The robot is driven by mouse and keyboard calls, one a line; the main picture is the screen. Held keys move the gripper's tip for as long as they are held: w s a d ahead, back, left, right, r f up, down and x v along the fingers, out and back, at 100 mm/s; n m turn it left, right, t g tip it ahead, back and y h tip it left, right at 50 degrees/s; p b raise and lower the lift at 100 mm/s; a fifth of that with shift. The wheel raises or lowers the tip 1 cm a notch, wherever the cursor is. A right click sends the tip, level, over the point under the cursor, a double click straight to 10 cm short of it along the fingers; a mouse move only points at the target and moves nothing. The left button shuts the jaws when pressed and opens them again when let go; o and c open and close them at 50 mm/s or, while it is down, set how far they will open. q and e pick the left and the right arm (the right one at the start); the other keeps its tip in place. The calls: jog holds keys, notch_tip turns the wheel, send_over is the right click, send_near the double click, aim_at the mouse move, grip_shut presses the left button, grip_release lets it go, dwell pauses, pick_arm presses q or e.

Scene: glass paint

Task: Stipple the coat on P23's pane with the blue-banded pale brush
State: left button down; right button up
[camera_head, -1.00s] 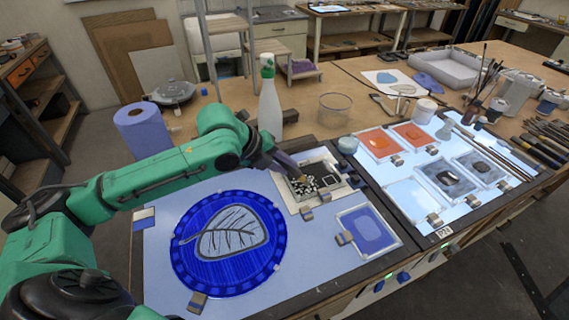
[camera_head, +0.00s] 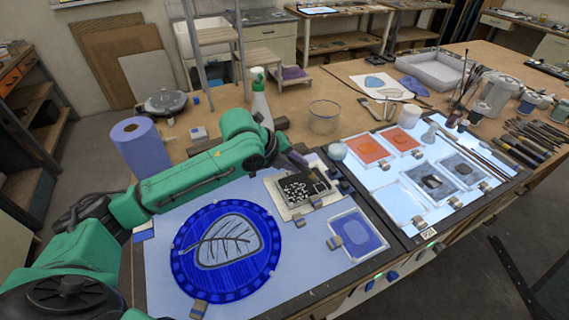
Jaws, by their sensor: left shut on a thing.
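My left gripper (camera_head: 288,156) is shut on a short grey-lavender piece (camera_head: 298,160), just above the far edge of a framed black-and-white pane (camera_head: 301,189). The jaws are small and dark here, and I cannot tell whether the piece is the blue-banded pale brush or whether it touches anything. A small blue-coated pane (camera_head: 366,232) lies nearer. On the lit panel at right lie two orange panes (camera_head: 370,149) and two grey panes (camera_head: 430,181). A small tag (camera_head: 428,233) at the panel's front edge is too small to read surely. My right gripper is out of view.
A round blue leaf pane (camera_head: 182,267) lies on the near left panel. A spray bottle (camera_head: 258,84), a blue roll (camera_head: 137,150) and a glass jar (camera_head: 324,118) stand behind. Several brushes and tools (camera_head: 535,140) lie at the right.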

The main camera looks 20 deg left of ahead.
pick_arm(q)
jog(key=shift+w+d, duration=0.45)
jog(key=shift+d, duration=0.05)
jog(key=shift+f, duration=0.75)
jog(key=shift+f, duration=0.3)
jog(key=shift+s+f, duration=0.1)
dwell(0.8)
